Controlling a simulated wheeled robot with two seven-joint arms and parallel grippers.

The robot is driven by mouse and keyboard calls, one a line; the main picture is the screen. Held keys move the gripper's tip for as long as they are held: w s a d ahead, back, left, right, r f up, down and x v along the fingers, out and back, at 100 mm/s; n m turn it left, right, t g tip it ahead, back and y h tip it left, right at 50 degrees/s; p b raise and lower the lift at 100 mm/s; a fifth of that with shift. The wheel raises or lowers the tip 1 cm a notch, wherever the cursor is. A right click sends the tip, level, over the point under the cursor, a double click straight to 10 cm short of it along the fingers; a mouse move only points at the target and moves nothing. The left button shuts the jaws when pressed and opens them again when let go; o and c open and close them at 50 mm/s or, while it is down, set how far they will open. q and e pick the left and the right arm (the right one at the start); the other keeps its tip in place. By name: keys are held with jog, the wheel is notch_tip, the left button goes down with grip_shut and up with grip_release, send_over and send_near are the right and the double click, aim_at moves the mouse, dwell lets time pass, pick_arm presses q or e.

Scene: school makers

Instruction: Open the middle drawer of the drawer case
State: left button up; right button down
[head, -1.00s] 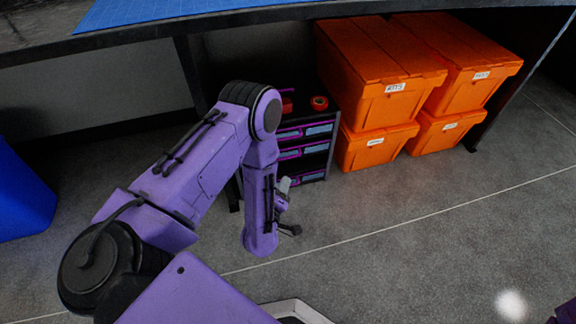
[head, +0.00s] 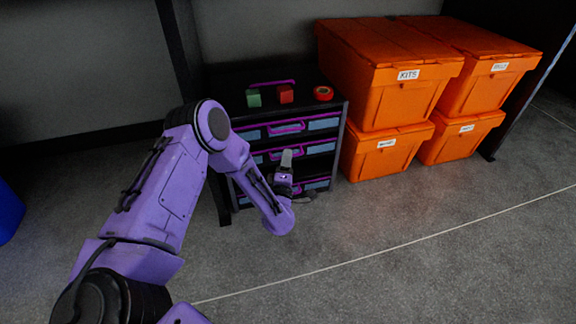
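The drawer case (head: 342,150) is dark and stands on the floor under the table. It has three stacked drawers with purple handles and pale blue panels. The middle drawer (head: 320,148) looks shut, level with the others. My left gripper (head: 287,159) is in front of the case, its grey fingertip overlapping the middle drawer's handle in the picture. I cannot tell whether it touches the handle or whether the fingers are apart. My forearm and wrist hide the left and lower parts of the drawers. My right gripper is out of view.
On top of the case are a green block (head: 253,98), a red block (head: 286,94) and a red ring-shaped roll (head: 323,93). Orange lidded boxes (head: 398,95) are stacked close on the right. The floor (head: 400,255) in front is clear.

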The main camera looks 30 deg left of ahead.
pick_arm(q)
jog(key=shift+w+a, duration=0.15)
jog(key=shift+w, duration=0.15)
grip_shut()
dwell(1.3)
